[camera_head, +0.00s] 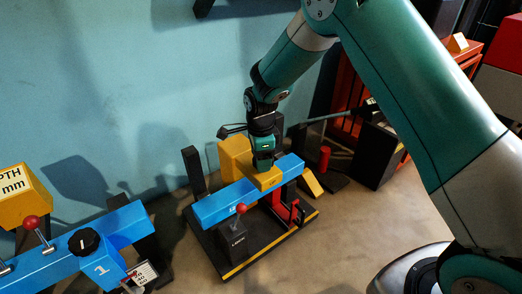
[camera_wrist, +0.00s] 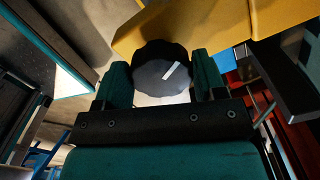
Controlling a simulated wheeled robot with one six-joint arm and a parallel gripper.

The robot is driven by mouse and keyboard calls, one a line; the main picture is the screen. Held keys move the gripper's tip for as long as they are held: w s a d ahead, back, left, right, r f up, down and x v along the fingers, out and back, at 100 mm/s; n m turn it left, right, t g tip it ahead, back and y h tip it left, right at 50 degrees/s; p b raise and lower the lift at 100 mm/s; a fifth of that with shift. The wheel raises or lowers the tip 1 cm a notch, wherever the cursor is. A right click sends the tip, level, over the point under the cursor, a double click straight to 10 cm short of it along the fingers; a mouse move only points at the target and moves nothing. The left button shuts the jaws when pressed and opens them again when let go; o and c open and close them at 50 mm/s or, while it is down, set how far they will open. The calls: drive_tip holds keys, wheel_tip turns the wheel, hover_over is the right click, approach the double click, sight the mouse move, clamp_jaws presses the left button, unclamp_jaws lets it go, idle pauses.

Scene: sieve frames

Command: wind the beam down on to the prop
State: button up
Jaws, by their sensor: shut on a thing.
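The blue beam (camera_head: 222,205) lies across a black base plate with a yellow edge in the head view, with a yellow block (camera_head: 268,180) on it. A red upright part (camera_head: 290,212) stands under the beam's right part; I cannot tell whether it is the prop or whether the beam touches it. My gripper (camera_head: 263,160) points down over the yellow block. In the wrist view its teal fingers (camera_wrist: 162,82) are shut around a black round knob (camera_wrist: 155,62) with a white line. The gripper hides this knob in the head view.
Another blue beam (camera_head: 70,262) with a black knob (camera_head: 84,241) and red-tipped lever stands at the lower left. A red ball lever (camera_head: 241,208) rises before the beam. A black post (camera_head: 194,172) stands left of it. A red cylinder (camera_head: 324,158) and black box stand at right.

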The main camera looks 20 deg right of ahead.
drive_tip(key=n+p, duration=0.4)
drive_tip(key=p, duration=0.1)
drive_tip(key=shift+s+r+n, duration=0.2)
drive_tip(key=shift+r+n, duration=0.1)
drive_tip(key=n+p, duration=0.5)
drive_tip(key=shift+s+d+f, duration=0.1)
drive_tip(key=shift+d, duration=0.05)
drive_tip(key=n+p, duration=0.3)
drive_tip(key=n, duration=0.2)
drive_tip(key=shift+s+d+f, duration=0.1)
drive_tip(key=n+p, duration=0.2)
drive_tip(key=n, duration=0.3)
drive_tip(key=shift+d, duration=0.2)
drive_tip(key=n+p, duration=0.2)
drive_tip(key=n, duration=0.3)
drive_tip(key=shift+d+n, duration=0.1)
drive_tip(key=shift+n, duration=0.3)
drive_tip(key=n, duration=0.5)
drive_tip(key=shift+w+d+f+p, duration=0.1)
drive_tip(key=shift+w+d+p, duration=0.1)
drive_tip(key=shift+p, duration=0.2)
drive_tip(key=n, duration=0.5)
drive_tip(key=shift+w+n, duration=0.15)
drive_tip(key=shift+n, duration=0.25)
drive_tip(key=n, duration=0.4)
drive_tip(key=shift+w+n+p, duration=0.1)
drive_tip(key=shift+n+p, duration=0.25)
drive_tip(key=shift+n, duration=0.05)
